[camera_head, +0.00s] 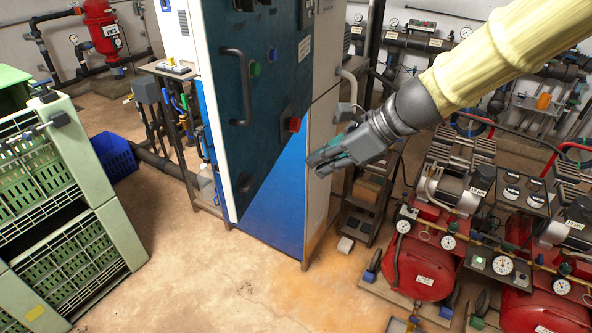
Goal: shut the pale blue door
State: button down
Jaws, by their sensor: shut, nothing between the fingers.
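A tall cabinet stands in the middle, with a pale grey side (322,115). Its front panel (262,165) is dark teal above and bright blue below. The panel has a dark vertical bar handle (237,88) and a red knob (294,124). I cannot make out a clearly pale blue door, nor whether this panel is ajar. My gripper (318,163) is shut and empty. It comes in from the upper right, and its tips show in front of the cabinet's right side. I cannot tell whether they touch it.
Green crates (65,180) are stacked at the left, with a blue bin (114,157) behind. Red compressor tanks (425,268) with gauges fill the lower right. A small shelf rack (368,190) stands right of the cabinet. The floor (215,275) in front is clear.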

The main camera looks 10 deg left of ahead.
jog(key=p, duration=0.1)
send_near(260, 187)
notch_tip(260, 187, down, 4)
jog(key=a+p, duration=0.1)
jog(key=a, duration=0.2)
jog(key=shift+w+a+r+p, duration=0.1)
jog(key=shift+w+r+p, duration=0.05)
jog(key=shift+r+p, duration=0.2)
jog(key=shift+a, duration=0.1)
jog(key=shift+a, duration=0.15)
